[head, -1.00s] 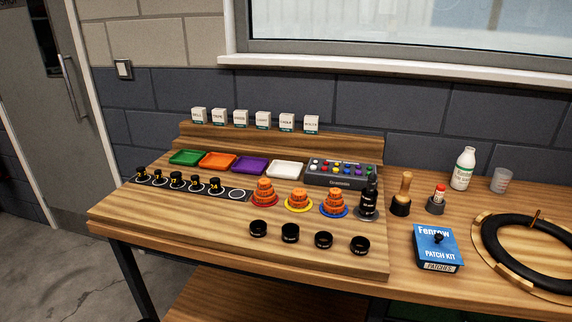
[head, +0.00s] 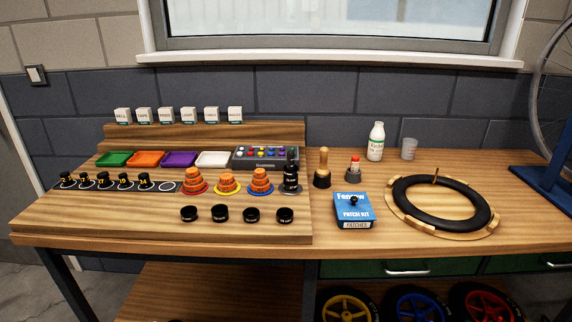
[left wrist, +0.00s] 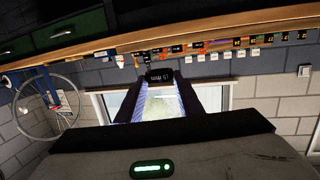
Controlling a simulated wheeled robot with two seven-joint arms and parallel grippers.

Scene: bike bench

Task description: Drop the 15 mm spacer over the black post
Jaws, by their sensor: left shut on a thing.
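In the left wrist view, which is upside down, my left gripper (left wrist: 161,86) is shut on a black spacer (left wrist: 160,75) with pale lettering that seems to read 15 mm. Neither arm shows in the head view. In the head view the black post (head: 291,168) stands upright on a dark round base, right of the orange stacks. Black rings seem to be stacked on it, with pale lettering on the front. Several loose black spacers (head: 221,213) sit in a row at the front of the raised board. My left gripper's distance from the post cannot be told.
Left of the post stand orange stacks on coloured bases (head: 228,184). Behind are coloured trays (head: 179,159) and a grey box of coloured knobs (head: 268,154). To the right are a wooden-handled tool (head: 322,168), a blue patch kit (head: 353,208), a white bottle (head: 376,141) and a black tyre (head: 402,201).

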